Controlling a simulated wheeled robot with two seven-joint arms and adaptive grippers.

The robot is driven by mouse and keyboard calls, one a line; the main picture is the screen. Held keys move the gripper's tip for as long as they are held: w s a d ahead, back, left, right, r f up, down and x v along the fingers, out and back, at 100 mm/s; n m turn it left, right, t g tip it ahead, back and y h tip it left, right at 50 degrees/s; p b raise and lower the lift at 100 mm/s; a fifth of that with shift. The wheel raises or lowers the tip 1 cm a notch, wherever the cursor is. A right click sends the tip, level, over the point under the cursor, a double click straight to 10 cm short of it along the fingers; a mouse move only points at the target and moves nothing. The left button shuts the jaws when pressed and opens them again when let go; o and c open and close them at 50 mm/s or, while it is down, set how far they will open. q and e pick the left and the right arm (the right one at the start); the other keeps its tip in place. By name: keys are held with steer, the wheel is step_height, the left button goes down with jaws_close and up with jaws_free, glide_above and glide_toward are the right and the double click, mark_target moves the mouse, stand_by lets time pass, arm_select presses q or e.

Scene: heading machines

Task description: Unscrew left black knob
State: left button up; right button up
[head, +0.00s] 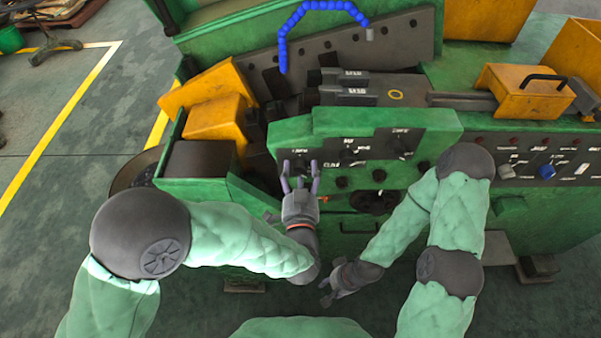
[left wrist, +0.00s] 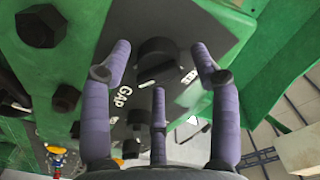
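The left black knob (left wrist: 157,60) sits on a dark plate with white lettering in the left wrist view. In the head view that plate (head: 288,139) is at the left of the green machine's front panel, and the knob is largely hidden by my fingers. My left gripper (head: 300,175) is raised in front of it. In the left wrist view its purple fingers (left wrist: 158,85) are spread open, with the knob seen between the two upper ones. They do not appear closed on it. My right gripper (head: 336,287) hangs low in front of the machine, away from the knobs; its finger opening is unclear.
Other black knobs sit on the middle plate (head: 350,152) and right plate (head: 401,145). A dark handwheel (head: 374,200) is below them. A blue segmented hose (head: 283,45) and yellow guards (head: 213,118) stand behind. Green floor is open at the left.

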arm_select(q)
steer(key=c, duration=0.9)
steer(key=shift+c, duration=0.3)
